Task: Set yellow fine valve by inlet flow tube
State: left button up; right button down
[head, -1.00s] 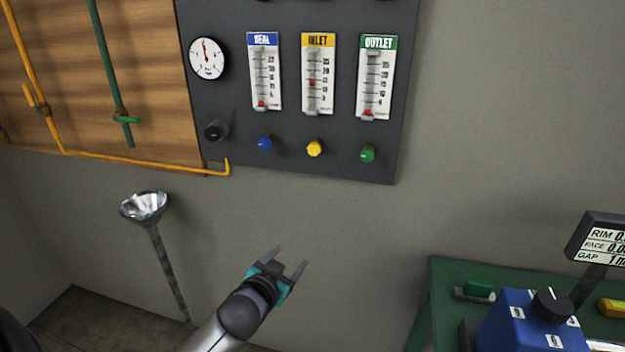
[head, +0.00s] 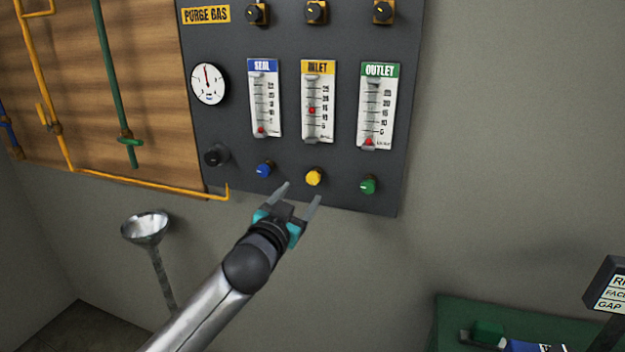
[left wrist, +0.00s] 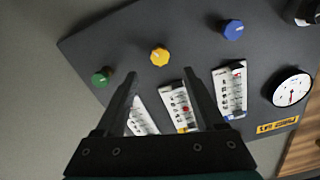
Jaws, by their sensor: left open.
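The yellow fine valve (head: 314,178) is a small round knob on the dark panel, below the inlet flow tube (head: 317,101). The inlet tube's red float (head: 311,110) sits around mid-scale. My left gripper (head: 303,192) is open and empty, just below and to the left of the yellow knob in the head view, apart from it. In the left wrist view the yellow knob (left wrist: 159,56) lies beyond the open fingers (left wrist: 160,78), and the inlet tube (left wrist: 180,107) shows between them. My right gripper is not in view.
A blue knob (head: 264,170) and a green knob (head: 368,186) flank the yellow one. The seal tube (head: 265,98), outlet tube (head: 377,106), gauge (head: 209,84) and black knob (head: 216,155) share the panel. A metal funnel (head: 146,228) stands lower left. A green bench (head: 452,312) is lower right.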

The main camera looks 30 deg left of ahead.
aim_at(312, 178)
pick_arm(q)
jog(key=x, duration=0.9)
jog(key=shift+a+b, duration=0.1)
jog(key=shift+b, duration=0.25)
grip_shut()
